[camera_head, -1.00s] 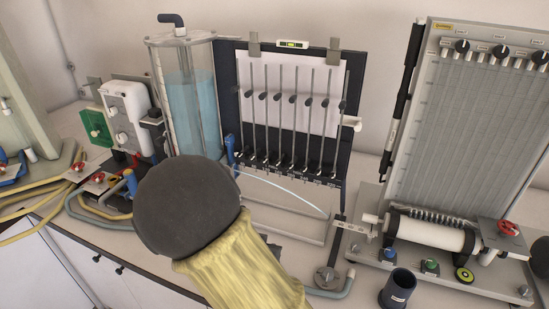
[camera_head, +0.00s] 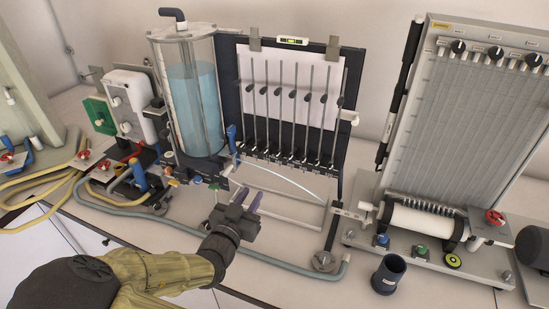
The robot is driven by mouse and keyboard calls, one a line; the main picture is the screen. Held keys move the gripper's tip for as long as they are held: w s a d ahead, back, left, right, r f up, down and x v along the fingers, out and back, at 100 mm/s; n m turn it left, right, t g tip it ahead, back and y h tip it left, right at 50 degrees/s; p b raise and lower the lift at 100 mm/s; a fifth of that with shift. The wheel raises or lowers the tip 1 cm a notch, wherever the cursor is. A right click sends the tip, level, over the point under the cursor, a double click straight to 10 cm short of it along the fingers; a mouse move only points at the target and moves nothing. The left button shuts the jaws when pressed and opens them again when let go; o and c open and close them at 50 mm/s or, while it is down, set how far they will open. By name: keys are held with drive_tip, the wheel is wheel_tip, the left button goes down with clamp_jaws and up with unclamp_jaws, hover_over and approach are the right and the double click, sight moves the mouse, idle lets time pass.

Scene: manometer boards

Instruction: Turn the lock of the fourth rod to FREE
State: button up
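The rod board (camera_head: 349,140) is a dark panel with a white sheet and several thin upright rods. Each rod has a dark knob partway up and a small dark fitting at its foot. Counting from the left, the fourth rod (camera_head: 290,120) has its knob at about the same height as its neighbours. The dark fitting (camera_head: 286,156) at its foot is too small to read as locked or FREE. My gripper (camera_head: 247,197) is in front of and below the board, left of its middle. Its two purple fingers are apart, with nothing visible between them, and touch no rod.
A clear water cylinder (camera_head: 195,105) stands left of the board, with valves and hoses before it. A tilted grey tube board (camera_head: 470,130) stands right. A dark cup (camera_head: 389,273) is at front right. A grey hose (camera_head: 200,238) runs along the bench front.

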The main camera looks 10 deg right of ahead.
sight(276, 156)
drive_tip(key=p+x, duration=0.4)
drive_tip(key=x, duration=1.3)
drive_tip(key=shift+d+p, duration=0.2)
drive_tip(key=shift+p, duration=0.2)
drive_tip(key=shift+w, duration=0.1)
clamp_jaws()
